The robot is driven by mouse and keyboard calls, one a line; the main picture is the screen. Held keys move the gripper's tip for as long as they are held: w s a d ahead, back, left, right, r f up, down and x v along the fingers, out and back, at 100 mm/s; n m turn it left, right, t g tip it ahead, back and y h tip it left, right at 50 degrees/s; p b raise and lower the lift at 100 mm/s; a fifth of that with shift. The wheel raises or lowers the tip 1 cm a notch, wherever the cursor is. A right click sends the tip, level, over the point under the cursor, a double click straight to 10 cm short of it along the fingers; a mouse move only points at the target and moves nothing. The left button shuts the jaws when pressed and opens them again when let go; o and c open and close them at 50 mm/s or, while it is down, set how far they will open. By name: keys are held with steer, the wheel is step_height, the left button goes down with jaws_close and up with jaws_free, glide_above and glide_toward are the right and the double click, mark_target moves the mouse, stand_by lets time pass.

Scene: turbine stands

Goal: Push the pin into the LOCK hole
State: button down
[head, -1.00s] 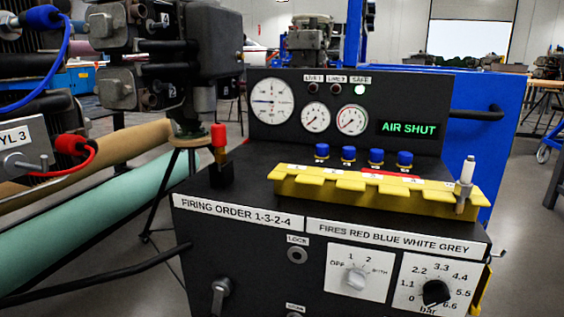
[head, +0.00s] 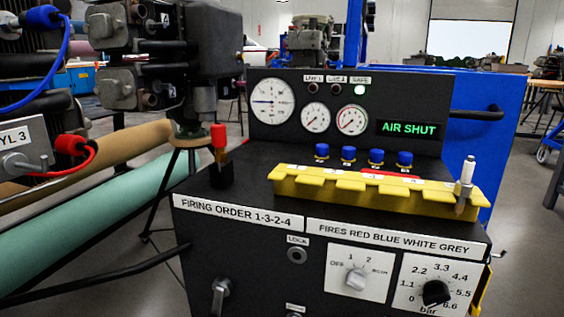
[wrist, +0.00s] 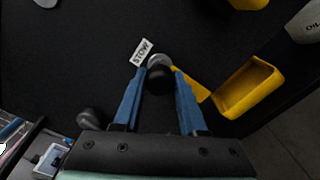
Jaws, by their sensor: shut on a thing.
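My gripper (wrist: 159,74) shows in the wrist view, its two blue fingers on either side of a dark round-ended pin (wrist: 160,79). It is shut on this pin. A grey ring (wrist: 158,60) lies just beyond the pin, beside a STOW label (wrist: 142,52); I cannot tell whether the pin is inside the ring. In the head view the LOCK hole (head: 297,255) is a grey ringed hole in the black console front, under its LOCK label (head: 297,240). It looks empty. My gripper and the pin do not show in the head view.
The console front has a selector dial (head: 356,279), a bar knob (head: 435,293) and a dark lever (head: 220,297). A yellow row of flaps (head: 375,189) tops it. In the wrist view, a yellow tray (wrist: 248,90) stands right of the fingers, a dark knob (wrist: 92,118) left.

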steer(key=shift+s, duration=0.15)
steer(key=shift+s+a, duration=0.15)
steer(key=shift+s, duration=0.15)
steer(key=shift+s, duration=0.2)
steer(key=p+v, duration=0.1)
steer(key=v, duration=0.6)
stand_by(0.8)
steer(key=shift+r, duration=0.1)
step_height(320, 180, up, 17)
steer(key=s+a+p, duration=0.1)
steer(key=s+p, duration=0.2)
steer(key=p, duration=1.7)
steer(key=shift+b+x, duration=0.65)
steer(key=shift+x, duration=1.8)
steer(key=shift+w+d+b, duration=0.2)
steer(key=shift+w+b, duration=0.25)
steer(key=shift+w, duration=0.05)
